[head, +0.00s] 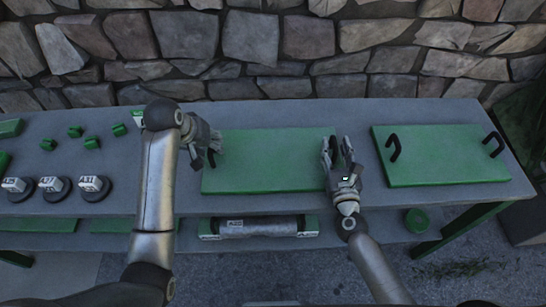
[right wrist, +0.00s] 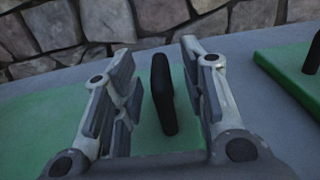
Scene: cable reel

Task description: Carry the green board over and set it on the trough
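Two flat green boards lie on the grey table: one in the middle (head: 265,165) and one at the right (head: 440,160). My right gripper (head: 338,150) is at the middle board's right edge. In the right wrist view its open fingers stand on both sides of a black handle (right wrist: 163,95), with gaps showing. My left gripper (head: 208,142) is at the middle board's left edge, by a black handle (head: 212,158); its fingers are partly hidden and its grip is unclear. I cannot identify the trough for certain; a grey roller-like piece with green ends (head: 258,228) lies on the lower shelf.
The right board carries two upright black handles (head: 393,147). Small green blocks (head: 76,131) and several round black bases with white labelled blocks (head: 95,186) are on the table's left. A stone wall (head: 250,40) stands behind. Bare tabletop (head: 362,185) separates the boards.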

